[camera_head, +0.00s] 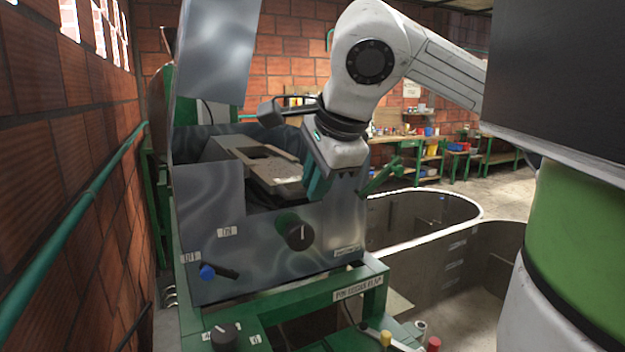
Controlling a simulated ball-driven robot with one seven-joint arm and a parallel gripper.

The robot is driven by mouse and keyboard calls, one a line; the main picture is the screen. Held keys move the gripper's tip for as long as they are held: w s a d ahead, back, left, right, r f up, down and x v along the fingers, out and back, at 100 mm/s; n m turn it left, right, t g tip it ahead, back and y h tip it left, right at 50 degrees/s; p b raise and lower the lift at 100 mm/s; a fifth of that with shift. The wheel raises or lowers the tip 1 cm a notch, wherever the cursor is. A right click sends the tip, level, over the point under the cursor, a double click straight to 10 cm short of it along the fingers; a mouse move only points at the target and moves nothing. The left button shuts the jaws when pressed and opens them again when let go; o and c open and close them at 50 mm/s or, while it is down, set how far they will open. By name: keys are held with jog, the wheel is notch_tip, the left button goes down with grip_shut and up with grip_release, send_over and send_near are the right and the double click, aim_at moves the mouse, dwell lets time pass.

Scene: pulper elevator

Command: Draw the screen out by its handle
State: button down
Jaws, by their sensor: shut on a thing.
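The screen (278,180) is a flat, pale, worn plate lying in the open bay of the grey metal machine (210,265). Its near right end reaches toward the bay's front edge. My gripper (318,190) points down at that end, with its teal fingers shut on what looks like the screen's handle. The handle itself is hidden behind the fingers and the wrist, so its shape cannot be seen.
Below is a green frame (375,275) with another knob (225,337). A brick wall (70,170) stands close on the left. Open concrete tanks (440,225) lie to the right.

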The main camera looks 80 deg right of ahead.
jog(key=c, duration=1)
grip_release()
jog(key=shift+c, duration=0.2)
jog(key=shift+s+a, duration=0.1)
jog(key=b+v, duration=0.1)
jog(key=v, duration=0.9)
jog(key=shift+r, duration=0.35)
jog(key=shift+s+a, duration=0.1)
jog(key=shift+s, duration=0.05)
